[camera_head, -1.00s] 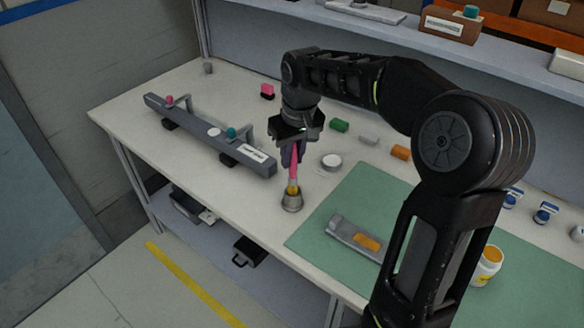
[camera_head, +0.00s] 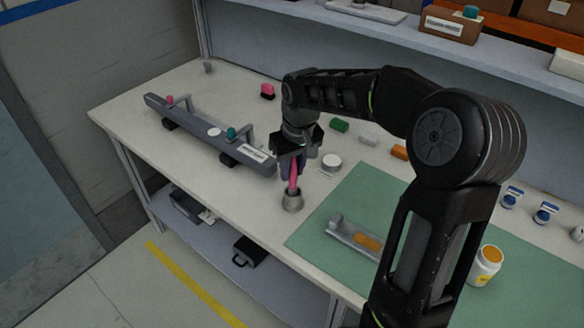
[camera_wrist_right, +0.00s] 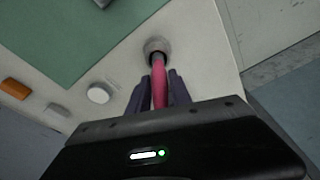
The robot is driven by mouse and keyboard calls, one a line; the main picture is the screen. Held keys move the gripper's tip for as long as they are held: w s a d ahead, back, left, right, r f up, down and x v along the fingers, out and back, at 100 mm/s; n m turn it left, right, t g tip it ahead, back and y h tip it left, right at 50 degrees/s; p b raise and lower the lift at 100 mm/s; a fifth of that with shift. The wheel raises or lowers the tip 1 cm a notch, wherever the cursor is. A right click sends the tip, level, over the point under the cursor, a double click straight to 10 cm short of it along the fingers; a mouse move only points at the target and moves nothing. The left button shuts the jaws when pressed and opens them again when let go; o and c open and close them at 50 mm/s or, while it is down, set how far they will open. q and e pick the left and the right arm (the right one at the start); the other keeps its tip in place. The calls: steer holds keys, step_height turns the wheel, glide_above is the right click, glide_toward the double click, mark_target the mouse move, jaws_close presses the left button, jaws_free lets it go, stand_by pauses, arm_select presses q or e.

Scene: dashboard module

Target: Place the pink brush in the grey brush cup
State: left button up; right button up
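The pink brush (camera_head: 293,178) stands upright with its lower end inside the grey brush cup (camera_head: 292,203). The cup sits on the white table near its front edge, left of the green mat. My right gripper (camera_head: 292,168) is above the cup, with its fingers around the brush handle. In the right wrist view the pink handle (camera_wrist_right: 159,92) lies between the two fingers and runs into the cup (camera_wrist_right: 157,46). The bristle end is hidden in the cup. My left gripper is not in view.
A long grey dashboard module (camera_head: 205,130) lies to the left. A round white disc (camera_head: 331,161) is close behind the cup. The green mat (camera_head: 310,232) carries a grey tray (camera_head: 352,238) with an orange piece. Coloured blocks (camera_head: 339,125) stand further back.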

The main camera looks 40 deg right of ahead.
steer(key=o, duration=0.3)
step_height(320, 180, up, 12)
steer(key=s, duration=0.2)
steer(key=shift+r, duration=0.15)
stand_by(0.3)
steer(key=shift+s+a, duration=0.1)
steer(key=shift+a, duration=0.05)
stand_by(0.5)
